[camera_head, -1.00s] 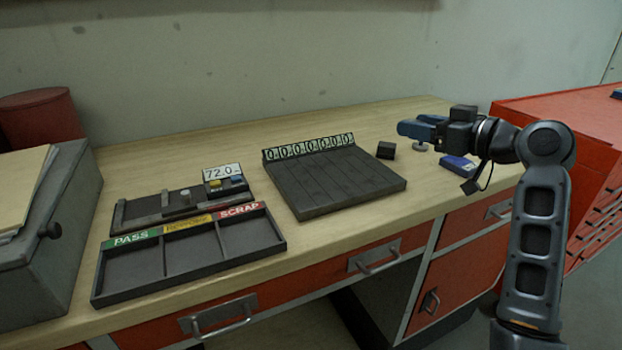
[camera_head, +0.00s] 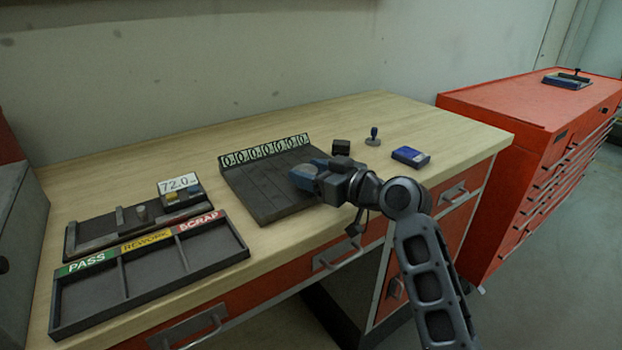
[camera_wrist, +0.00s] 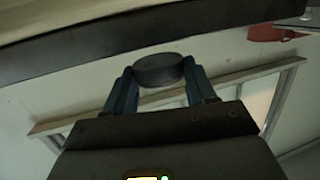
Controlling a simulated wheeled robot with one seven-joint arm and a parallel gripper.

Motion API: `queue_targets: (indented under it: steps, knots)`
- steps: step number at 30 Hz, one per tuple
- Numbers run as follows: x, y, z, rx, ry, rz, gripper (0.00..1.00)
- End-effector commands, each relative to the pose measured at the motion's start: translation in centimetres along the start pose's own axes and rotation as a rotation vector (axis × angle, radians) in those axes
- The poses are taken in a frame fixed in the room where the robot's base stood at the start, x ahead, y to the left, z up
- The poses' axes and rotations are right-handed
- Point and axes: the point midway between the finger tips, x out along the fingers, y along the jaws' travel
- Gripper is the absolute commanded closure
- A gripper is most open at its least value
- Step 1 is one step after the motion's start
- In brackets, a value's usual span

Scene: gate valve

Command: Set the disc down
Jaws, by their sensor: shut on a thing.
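My gripper (camera_head: 303,174) is over the right part of the dark grooved tray (camera_head: 250,190) with the row of number tags at its back. In the wrist view my gripper (camera_wrist: 160,84) has its two blue fingers shut on a dark round disc (camera_wrist: 158,69), one on each side. The disc is not visible in the head view. I cannot tell how high it is above the tray.
A sorting tray (camera_head: 120,280) marked PASS, REWORK and SCRAP is at the left, with a gauge (camera_head: 180,183) reading 72.0 behind it. A red cabinet (camera_head: 520,130) adjoins the bench.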

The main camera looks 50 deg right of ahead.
Motion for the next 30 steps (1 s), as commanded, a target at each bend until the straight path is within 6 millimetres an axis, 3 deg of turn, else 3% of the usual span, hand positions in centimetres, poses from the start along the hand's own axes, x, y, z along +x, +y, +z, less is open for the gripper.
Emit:
queue_targets:
  steps: [4,17,18,25,30]
  knots:
    - [0.2,0.0,1.6,0.0,0.001,-0.001,0.89]
    - [0.3,0.0,2.2,-0.001,0.003,-0.001,0.89]
    - [0.3,0.0,2.1,-0.001,0.001,-0.001,0.42]
    - [0.3,0.0,2.1,-0.001,0.001,-0.001,0.2]
    - [0.3,0.0,2.1,-0.001,0.001,-0.001,0.19]
